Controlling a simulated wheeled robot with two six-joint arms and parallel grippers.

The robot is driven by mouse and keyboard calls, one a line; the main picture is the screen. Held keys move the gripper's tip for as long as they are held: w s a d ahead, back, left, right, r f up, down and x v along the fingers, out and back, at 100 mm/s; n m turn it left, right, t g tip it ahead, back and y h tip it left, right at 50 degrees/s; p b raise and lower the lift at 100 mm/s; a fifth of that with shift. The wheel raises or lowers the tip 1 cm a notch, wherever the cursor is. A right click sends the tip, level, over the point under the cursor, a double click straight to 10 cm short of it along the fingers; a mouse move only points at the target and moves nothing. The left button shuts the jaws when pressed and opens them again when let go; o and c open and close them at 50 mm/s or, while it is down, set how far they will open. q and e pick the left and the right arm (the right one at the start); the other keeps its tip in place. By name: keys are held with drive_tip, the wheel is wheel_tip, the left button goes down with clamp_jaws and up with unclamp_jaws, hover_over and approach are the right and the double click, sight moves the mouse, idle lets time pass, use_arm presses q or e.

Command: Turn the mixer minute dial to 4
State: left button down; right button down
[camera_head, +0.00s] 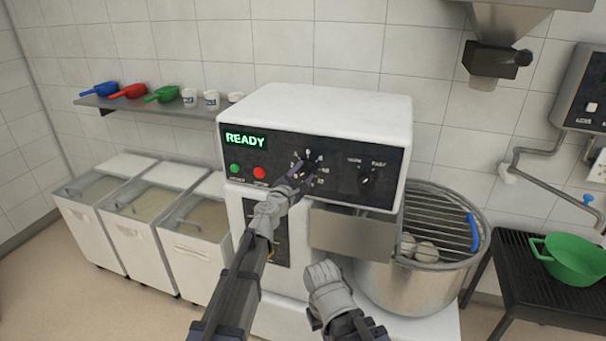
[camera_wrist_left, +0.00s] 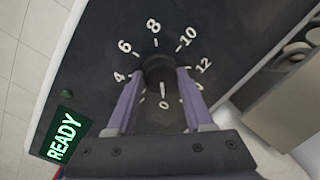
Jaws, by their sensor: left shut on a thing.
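The minute dial (camera_wrist_left: 160,72) is a dark round knob on the mixer's black panel, ringed by white numbers. Its white pointer mark faces the 0 in the left wrist view. The 4 (camera_wrist_left: 120,77) lies on the left of the ring. My left gripper (camera_wrist_left: 160,88) is shut on the knob, with one purple finger on each side. In the head view my left gripper (camera_head: 300,178) covers most of the dial. The white mixer (camera_head: 335,113) shows a green READY display (camera_head: 245,139). My right arm's wrist shows low in the head view; its fingers cannot be seen.
A green button (camera_head: 235,168) and a red button (camera_head: 260,172) sit left of the dial. A slow/fast knob (camera_head: 366,180) sits right of it. The mixing bowl (camera_head: 415,290) with a wire guard stands at the lower right. Ingredient bins (camera_head: 195,255) stand at the left.

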use_arm(q)
drive_tip(key=m+p, duration=0.1)
drive_tip(key=m, duration=0.3)
drive_tip(key=shift+d+r, duration=0.1)
drive_tip(key=m+y, duration=0.1)
drive_tip(key=m, duration=0.3)
drive_tip(key=shift+m+p, duration=0.3)
drive_tip(key=shift+p, duration=0.1)
drive_tip(key=m, duration=0.4)
drive_tip(key=shift+g+y, duration=0.3)
drive_tip(key=shift+m+y, duration=0.3)
drive_tip(key=shift+m, duration=1.4)
drive_tip(key=shift+p, duration=0.3)
drive_tip(key=shift+w, duration=0.1)
drive_tip(key=c, duration=0.6)
unclamp_jaws()
drive_tip(key=o, duration=0.3)
drive_tip(key=shift+d, duration=0.1)
